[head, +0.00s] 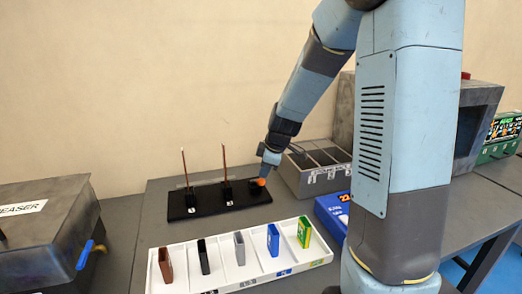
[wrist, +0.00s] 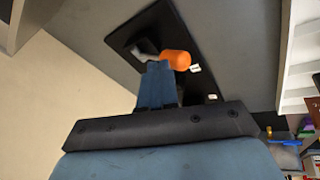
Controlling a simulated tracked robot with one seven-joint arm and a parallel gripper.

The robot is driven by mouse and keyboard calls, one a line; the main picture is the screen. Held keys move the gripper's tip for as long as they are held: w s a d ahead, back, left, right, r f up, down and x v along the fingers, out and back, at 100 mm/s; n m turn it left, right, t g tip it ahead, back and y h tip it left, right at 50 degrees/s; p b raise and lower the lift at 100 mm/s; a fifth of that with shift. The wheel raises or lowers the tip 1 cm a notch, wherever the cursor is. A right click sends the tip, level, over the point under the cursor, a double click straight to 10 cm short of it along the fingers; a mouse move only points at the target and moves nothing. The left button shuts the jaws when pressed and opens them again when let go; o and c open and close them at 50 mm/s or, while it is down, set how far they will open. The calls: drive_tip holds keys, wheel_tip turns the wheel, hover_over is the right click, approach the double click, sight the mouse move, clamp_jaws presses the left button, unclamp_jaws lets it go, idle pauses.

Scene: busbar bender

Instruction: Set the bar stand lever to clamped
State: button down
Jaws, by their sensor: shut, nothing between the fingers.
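The bar stand (head: 205,207) is a flat black base on the grey table, with two upright copper-coloured bars (head: 224,160) in black holders. Its lever has an orange knob (head: 259,182) at the right end of the base; the knob also shows in the wrist view (wrist: 176,60). My gripper (head: 268,170) is shut and empty, its fingertips right at the orange knob. In the wrist view the closed blue fingers (wrist: 157,72) reach beside the knob, very close or touching; I cannot tell which. A small label (wrist: 195,68) lies by the knob.
A white tray (head: 175,283) with several coloured blocks stands in front of the stand. A grey compartment bin (head: 322,182) is close on the right, with a blue box (head: 325,212) before it. A grey machine with a blue handle (head: 85,255) is at left.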

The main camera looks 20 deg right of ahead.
drive_tip(key=shift+s+d+f, duration=0.1)
drive_tip(key=shift+s+f, duration=0.6)
drive_tip(key=d+v, duration=0.1)
drive_tip(key=v, duration=1.1)
drive_tip(key=shift+d, duration=0.2)
drive_tip(key=shift+r, duration=0.1)
idle(0.5)
